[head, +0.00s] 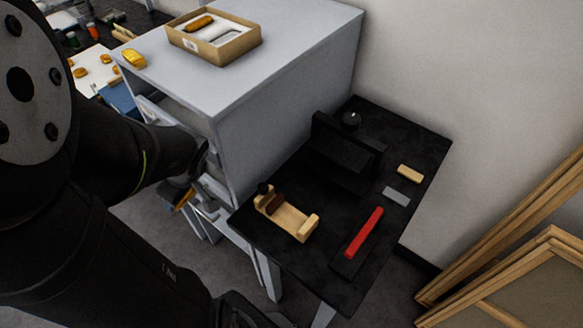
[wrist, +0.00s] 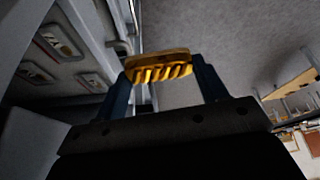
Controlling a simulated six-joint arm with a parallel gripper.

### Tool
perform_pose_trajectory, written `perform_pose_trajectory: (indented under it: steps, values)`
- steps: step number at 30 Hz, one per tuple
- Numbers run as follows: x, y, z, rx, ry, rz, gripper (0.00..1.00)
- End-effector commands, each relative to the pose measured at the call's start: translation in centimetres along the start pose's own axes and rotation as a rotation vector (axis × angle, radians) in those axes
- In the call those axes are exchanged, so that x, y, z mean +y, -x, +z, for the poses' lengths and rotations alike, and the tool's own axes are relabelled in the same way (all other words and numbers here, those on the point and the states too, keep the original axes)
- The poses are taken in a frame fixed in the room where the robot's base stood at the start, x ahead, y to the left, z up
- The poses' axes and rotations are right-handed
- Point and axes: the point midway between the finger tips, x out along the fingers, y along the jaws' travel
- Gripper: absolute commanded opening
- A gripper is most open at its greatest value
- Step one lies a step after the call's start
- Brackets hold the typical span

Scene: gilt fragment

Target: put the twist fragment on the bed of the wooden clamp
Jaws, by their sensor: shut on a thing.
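The gilt twist fragment (wrist: 158,68), with slanted ridges, is held between the fingertips of my gripper (wrist: 160,75) in the wrist view. In the head view the fragment (head: 183,200) shows as a small gold piece below my wrist, in front of the grey cabinet; my arm hides much of the gripper there. The wooden clamp (head: 290,221) lies on the black table, to the right of my gripper and apart from it. It has a pale bed between a pale end block and a dark brown jaw, with a black knob at its far left end.
The grey cabinet (head: 262,110) stands beside the table, with an open drawer (head: 160,112) near my arm. A cardboard box (head: 240,50) and a gold piece (head: 133,58) are on top. A red bar (head: 364,232) and a black stand (head: 340,155) are on the table (head: 265,245).

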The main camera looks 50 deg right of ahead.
Motion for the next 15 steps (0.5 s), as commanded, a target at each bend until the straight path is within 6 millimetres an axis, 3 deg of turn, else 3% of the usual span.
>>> perform_pose_trajectory:
  steps: [3,15]
  values:
    - [0.7,1.9,2.0,0.001,-0.009,0.005,0.41]
    - [0.8,6.5,7.1,0.000,-0.017,0.008,0.41]
